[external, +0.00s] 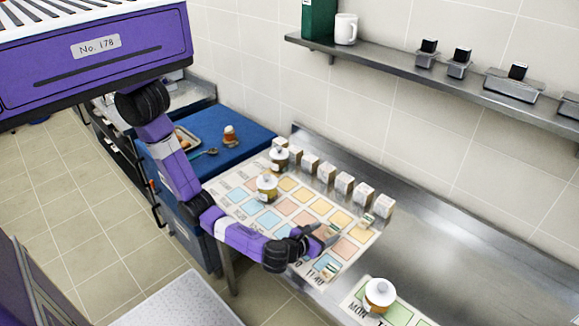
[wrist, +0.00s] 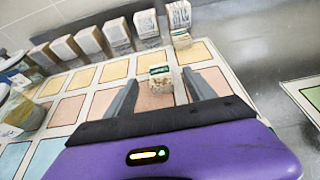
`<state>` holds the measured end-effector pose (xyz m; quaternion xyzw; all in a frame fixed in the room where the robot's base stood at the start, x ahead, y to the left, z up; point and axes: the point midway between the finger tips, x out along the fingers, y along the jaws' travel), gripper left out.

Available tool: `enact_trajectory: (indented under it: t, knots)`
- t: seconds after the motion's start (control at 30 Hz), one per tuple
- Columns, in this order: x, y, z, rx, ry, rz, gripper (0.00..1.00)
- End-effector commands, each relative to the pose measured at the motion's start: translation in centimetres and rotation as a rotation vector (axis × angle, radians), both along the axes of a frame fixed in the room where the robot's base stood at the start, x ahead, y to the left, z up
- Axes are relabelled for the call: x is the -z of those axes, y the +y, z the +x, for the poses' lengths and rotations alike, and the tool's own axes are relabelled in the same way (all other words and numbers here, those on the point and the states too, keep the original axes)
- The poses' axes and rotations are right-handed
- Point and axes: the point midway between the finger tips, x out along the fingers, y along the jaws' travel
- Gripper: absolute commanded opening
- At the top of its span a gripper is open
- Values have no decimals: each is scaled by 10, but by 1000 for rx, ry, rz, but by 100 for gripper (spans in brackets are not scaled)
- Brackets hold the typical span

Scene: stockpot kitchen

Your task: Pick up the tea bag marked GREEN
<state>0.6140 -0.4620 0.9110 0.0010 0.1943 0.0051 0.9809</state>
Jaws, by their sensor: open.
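My gripper (external: 320,236) is open above the coloured grid sheet on the steel counter. In the wrist view its two fingers (wrist: 160,80) point away from me, apart. A small pale tea bag with a dark green label (wrist: 159,71) shows between the fingertips, over a pinkish square. I cannot tell if the fingers touch it, and its lettering is too small to read. Another small tea bag (wrist: 181,37) lies farther off by the white boxes; it also shows in the external view (external: 367,220). A further small packet (external: 330,272) lies near the counter's front edge.
Several white boxes (external: 344,184) stand in a row behind the grid sheet (external: 243,196). Lidded jars (external: 267,188) stand at its left, and another jar (external: 380,294) stands at the right. A steel shelf (external: 398,69) hangs above.

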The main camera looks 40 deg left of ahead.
Motion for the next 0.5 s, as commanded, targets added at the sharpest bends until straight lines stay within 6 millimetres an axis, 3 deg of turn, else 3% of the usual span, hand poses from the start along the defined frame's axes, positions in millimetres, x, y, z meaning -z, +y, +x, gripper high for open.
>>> enact_trajectory:
  t: [0.5]
  knots:
    - [24, 2, 53, -2, 1, -3, 64]
